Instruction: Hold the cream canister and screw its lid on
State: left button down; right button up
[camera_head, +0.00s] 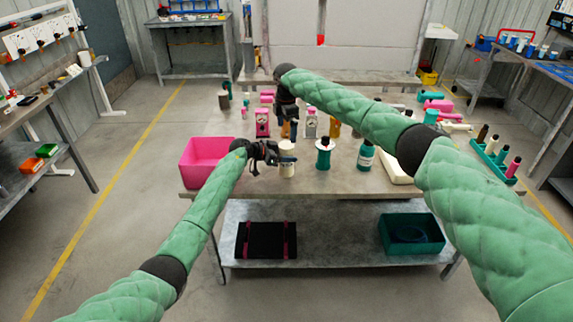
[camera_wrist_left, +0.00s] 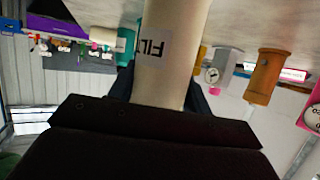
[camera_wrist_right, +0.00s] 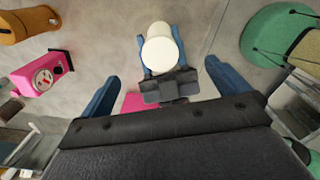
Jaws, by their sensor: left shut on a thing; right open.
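The cream canister (camera_head: 287,171) stands upright near the table's front edge in the head view. My left gripper (camera_head: 283,160) is shut on it from the left. In the left wrist view the canister (camera_wrist_left: 163,60) fills the space between the fingers and shows dark lettering. My right gripper (camera_head: 288,124) points down above and behind it, open and empty. In the right wrist view the pale round canister top (camera_wrist_right: 160,50) lies beyond my spread blue fingers, apart from them. I cannot tell the lid apart from the canister top.
A pink bin (camera_head: 205,160) is at the table's left front. A teal-and-white bottle (camera_head: 323,156) and a green labelled bottle (camera_head: 366,156) stand right of the canister. Pink and orange containers stand behind. A teal rack (camera_head: 492,164) is at the right edge.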

notch_tip(320, 180, up, 9)
jog(key=shift+r, duration=0.2)
dwell(0.3)
pick_arm(q)
jog(key=c, duration=0.6)
grip_release()
jog(key=shift+a, duration=0.1)
pick_arm(e)
jog(key=shift+f, duration=0.1)
pick_arm(q)
jog(key=shift+b+v, duration=0.9)
jog(key=shift+v, duration=2.85)
pick_arm(e)
jog(key=shift+f, duration=0.85)
